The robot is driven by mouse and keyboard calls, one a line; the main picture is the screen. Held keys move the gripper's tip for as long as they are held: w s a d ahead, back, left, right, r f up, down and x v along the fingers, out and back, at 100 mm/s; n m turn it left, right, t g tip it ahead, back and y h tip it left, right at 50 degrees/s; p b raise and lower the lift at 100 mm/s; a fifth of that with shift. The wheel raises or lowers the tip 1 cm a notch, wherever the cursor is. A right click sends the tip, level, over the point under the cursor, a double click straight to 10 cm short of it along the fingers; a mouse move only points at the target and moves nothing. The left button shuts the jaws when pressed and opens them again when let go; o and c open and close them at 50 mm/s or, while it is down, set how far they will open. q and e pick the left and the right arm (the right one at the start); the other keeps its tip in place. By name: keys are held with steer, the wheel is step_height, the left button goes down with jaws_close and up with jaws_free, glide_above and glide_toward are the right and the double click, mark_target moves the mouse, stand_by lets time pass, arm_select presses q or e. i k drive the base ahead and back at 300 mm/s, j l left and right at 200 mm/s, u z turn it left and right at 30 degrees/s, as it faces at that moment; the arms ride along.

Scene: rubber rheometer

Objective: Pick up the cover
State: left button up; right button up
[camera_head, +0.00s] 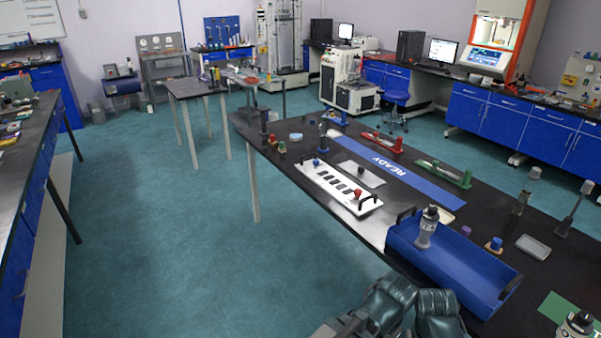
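I cannot tell for sure which object is the cover. A small pale round piece (295,136) lies on the far left part of the black table (360,240). A grey flat rectangular piece (533,247) lies on the right part, and a grey plate (361,174) lies behind the white rack. Dark green-grey links of my own arm or arms show at the bottom centre, in front of the table. Neither gripper's fingers can be made out in this view.
A blue tray (440,270) with dark handles holds a grey bottle-like item (428,226). A white slotted rack (335,188) lies left of it. Red (383,142) and green (444,174) fixtures stand behind the blue READY strip (395,170). The floor at left is clear.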

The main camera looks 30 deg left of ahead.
mark_target(359, 172)
steer(key=u, duration=0.5)
steer(key=z, duration=0.45)
steer(key=i+j+z, duration=0.1)
steer(key=z, duration=0.35)
steer(key=j+z, duration=0.15)
steer(key=z, duration=0.25)
steer(key=i+j+z, duration=0.15)
steer(key=j+z, duration=0.25)
steer(key=j, duration=0.35)
steer(key=j+z, duration=0.35)
steer(key=j, duration=0.35)
steer(key=j+z, duration=0.4)
steer(key=j, duration=0.35)
steer(key=k+j, duration=0.1)
steer(key=j, duration=0.4)
steer(key=k+j, duration=0.1)
steer(key=j, duration=0.85)
steer(key=k+j, duration=0.15)
steer(key=j, duration=0.35)
steer(key=k+j+z, duration=0.1)
steer(key=j, duration=0.35)
